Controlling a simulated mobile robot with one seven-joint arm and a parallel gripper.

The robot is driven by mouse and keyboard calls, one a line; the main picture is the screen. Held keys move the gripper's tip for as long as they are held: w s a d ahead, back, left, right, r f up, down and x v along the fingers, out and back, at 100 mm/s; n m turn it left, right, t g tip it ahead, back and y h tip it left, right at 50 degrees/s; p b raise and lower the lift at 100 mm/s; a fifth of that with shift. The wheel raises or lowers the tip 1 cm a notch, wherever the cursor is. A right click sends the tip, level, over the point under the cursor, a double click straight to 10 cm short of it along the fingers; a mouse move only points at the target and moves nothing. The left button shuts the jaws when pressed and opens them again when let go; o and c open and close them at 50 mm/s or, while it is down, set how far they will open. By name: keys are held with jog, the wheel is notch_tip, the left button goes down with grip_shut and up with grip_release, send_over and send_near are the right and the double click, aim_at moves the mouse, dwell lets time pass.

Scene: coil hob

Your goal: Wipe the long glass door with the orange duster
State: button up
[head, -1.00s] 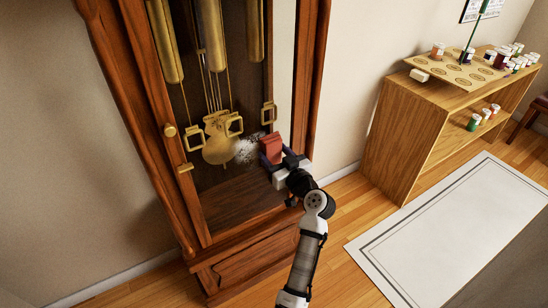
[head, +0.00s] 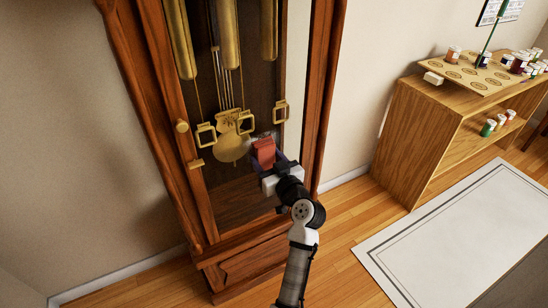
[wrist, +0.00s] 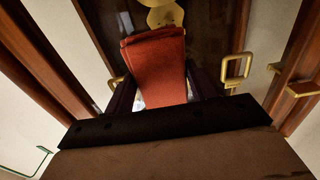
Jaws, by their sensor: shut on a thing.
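The tall wooden clock has a long glass door (head: 232,200) with brass weights and a pendulum behind it. The orange duster (head: 263,152) is a reddish-orange block held upright in front of the lower glass, just right of the pendulum bob. My gripper (head: 272,172) is shut on the duster, which also shows between the dark fingers in the wrist view (wrist: 157,70). A faint pale trace on the glass shows around the duster's top. The duster's front face is hidden, so I cannot tell whether it touches the glass.
A brass knob (head: 182,126) and a latch (head: 195,163) stick out at the door's left side. A wooden shelf unit (head: 425,150) with small jars stands to the right. A white bordered rug (head: 450,235) lies in front of it.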

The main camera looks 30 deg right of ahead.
aim_at(257, 158)
jog(key=shift+s+a, duration=0.1)
jog(key=shift+a, duration=2.85)
jog(key=shift+r+p, duration=0.65)
jog(key=shift+r, duration=0.5)
jog(key=shift+d+f+b, duration=0.2)
jog(key=shift+d+b, duration=0.75)
jog(key=shift+d, duration=0.45)
jog(key=shift+d+r+b, duration=0.1)
jog(key=shift+d+b, duration=0.25)
jog(key=shift+d, duration=0.5)
jog(key=shift+d+b, duration=0.65)
jog(key=shift+d, duration=0.4)
jog(key=shift+w+d+b, duration=0.15)
jog(key=shift+d+b, duration=0.45)
jog(key=shift+d, duration=0.65)
jog(key=shift+w+d+b, duration=0.1)
jog(key=shift+d+b, duration=0.45)
jog(key=shift+d, duration=0.65)
